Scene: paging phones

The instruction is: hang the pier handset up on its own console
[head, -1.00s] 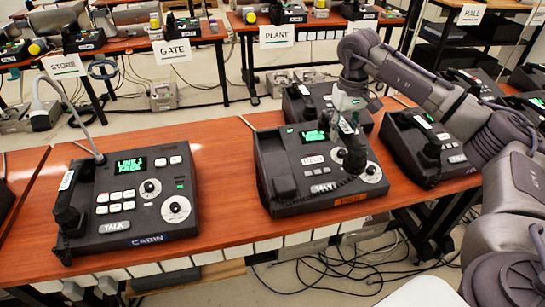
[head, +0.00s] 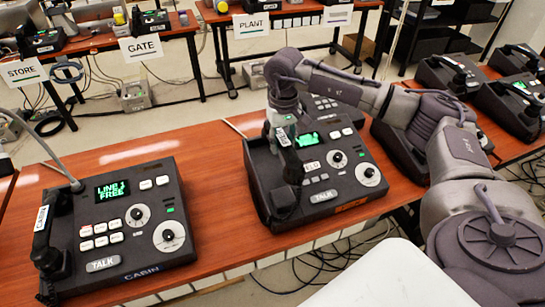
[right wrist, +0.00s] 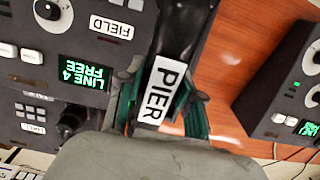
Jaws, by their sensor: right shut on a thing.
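The black pier handset (head: 291,165), its white label reading PIER in the right wrist view (right wrist: 160,92), is held in my right gripper (head: 284,128). The fingers close on both sides of the handset in the right wrist view (right wrist: 158,108). The handset hangs lengthwise over the left side of the middle black console (head: 345,188), where the cradle is. I cannot tell whether it touches the cradle. This console has a green screen, two dials and a white label, which reads FIELD in the right wrist view (right wrist: 112,27). My left gripper is out of view.
The CABIN console (head: 190,225) stands at left with its handset (head: 43,245) on it and a grey gooseneck beside it. Another console (head: 400,145) stands at right, partly behind my arm. Bare wood (head: 215,180) lies between the CABIN and middle consoles.

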